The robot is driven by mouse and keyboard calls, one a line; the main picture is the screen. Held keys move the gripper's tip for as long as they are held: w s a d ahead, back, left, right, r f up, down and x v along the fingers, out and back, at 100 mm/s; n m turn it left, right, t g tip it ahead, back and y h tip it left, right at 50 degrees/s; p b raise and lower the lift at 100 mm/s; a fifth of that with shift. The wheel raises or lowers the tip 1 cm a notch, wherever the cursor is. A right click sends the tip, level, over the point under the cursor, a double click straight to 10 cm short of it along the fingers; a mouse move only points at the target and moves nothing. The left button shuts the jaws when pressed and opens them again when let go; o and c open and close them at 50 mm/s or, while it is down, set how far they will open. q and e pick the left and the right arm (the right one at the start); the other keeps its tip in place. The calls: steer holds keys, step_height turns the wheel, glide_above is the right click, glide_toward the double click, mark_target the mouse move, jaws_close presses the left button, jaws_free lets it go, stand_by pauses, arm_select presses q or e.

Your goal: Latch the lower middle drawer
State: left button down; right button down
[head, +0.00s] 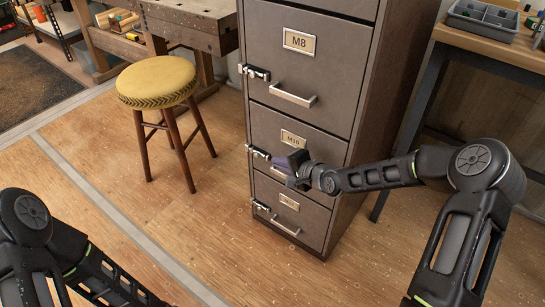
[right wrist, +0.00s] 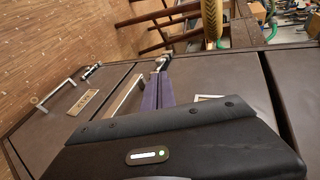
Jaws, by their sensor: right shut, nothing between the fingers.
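The lower middle drawer (head: 318,146) is in a grey-brown metal cabinet, under the M8 drawer. Its front looks flush with the cabinet. Its latch (head: 257,153) is at the front's left edge; the right wrist view shows it (right wrist: 160,64) just beyond my fingertips. I cannot tell whether it is fastened. My right gripper (head: 277,162) is shut and empty, with purple fingers (right wrist: 158,92) pointing at the latch. I cannot tell whether they touch it. The gripper hides most of the drawer's handle, which shows in the right wrist view (right wrist: 124,97). My left gripper is out of view.
The M8 drawer (head: 340,75) above and the bottom drawer (head: 310,222) below have their own latches and handles. A yellow stool (head: 157,82) stands left of the cabinet. A workbench (head: 190,20) is behind it. A table (head: 490,45) with a grey tray is right.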

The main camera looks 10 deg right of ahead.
steer(key=p+v, duration=0.1)
steer(key=v, duration=0.3)
steer(key=shift+s+d, duration=0.1)
steer(key=shift+s, duration=0.05)
stand_by(0.4)
steer(key=s+a+f+n+g, duration=0.2)
steer(key=s+f+n, duration=0.1)
steer(key=s+f, duration=0.3)
steer(key=s+a+f+n+g, duration=0.2)
steer(key=s+a+f+n, duration=0.1)
steer(key=s+f, duration=0.35)
steer(key=s+a+f+n+g+h, duration=0.1)
steer(key=s+a+f+g, duration=0.15)
steer(key=s, duration=0.45)
steer(key=s+a+f+n+g, duration=0.2)
steer(key=s+f, duration=0.2)
steer(key=s, duration=0.3)
steer(key=s+a+f+n+g+h, duration=0.1)
steer(key=s+a+f+g, duration=0.15)
steer(key=s, duration=0.45)
step_height(320, 180, up, 25)
steer(key=a+n+p, duration=0.1)
steer(key=p, duration=2.4)
steer(key=shift+s+a+r+y, duration=0.15)
steer(key=shift+s+a+y, duration=0.15)
steer(key=shift+s+y, duration=0.15)
